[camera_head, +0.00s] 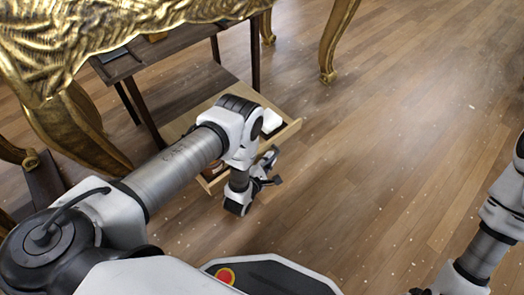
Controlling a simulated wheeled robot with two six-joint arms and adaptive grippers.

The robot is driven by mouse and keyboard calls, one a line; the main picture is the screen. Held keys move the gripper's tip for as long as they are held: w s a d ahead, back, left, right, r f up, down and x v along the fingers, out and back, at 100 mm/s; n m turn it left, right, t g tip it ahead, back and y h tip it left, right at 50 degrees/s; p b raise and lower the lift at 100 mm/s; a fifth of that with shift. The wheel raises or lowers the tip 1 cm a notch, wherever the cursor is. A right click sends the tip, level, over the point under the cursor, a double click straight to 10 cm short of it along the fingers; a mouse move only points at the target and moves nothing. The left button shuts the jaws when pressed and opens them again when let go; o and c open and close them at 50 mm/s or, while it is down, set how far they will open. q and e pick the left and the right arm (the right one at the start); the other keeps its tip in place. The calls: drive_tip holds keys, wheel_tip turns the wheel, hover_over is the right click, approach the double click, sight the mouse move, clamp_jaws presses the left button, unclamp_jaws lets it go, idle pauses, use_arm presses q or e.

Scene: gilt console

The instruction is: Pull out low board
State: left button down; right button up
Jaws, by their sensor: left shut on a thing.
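The low board (289,132) is a light wooden, tray-like piece with a raised rim, sticking out low from a dark wooden table. My left gripper (268,168) is at its front edge and is shut on it. My left arm crosses over the board and hides much of its middle and the exact contact.
A gilt console (70,40) with curved legs (335,45) overhangs the upper left. Wooden floor (400,130) is clear to the right.

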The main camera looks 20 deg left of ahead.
use_arm(q)
drive_tip(key=shift+s+d, duration=0.2)
drive_tip(key=shift+d, duration=0.3)
drive_tip(key=c, duration=1.2)
unclamp_jaws()
drive_tip(key=shift+s, duration=0.1)
drive_tip(key=v, duration=1.1)
drive_tip(key=shift+s, duration=0.4)
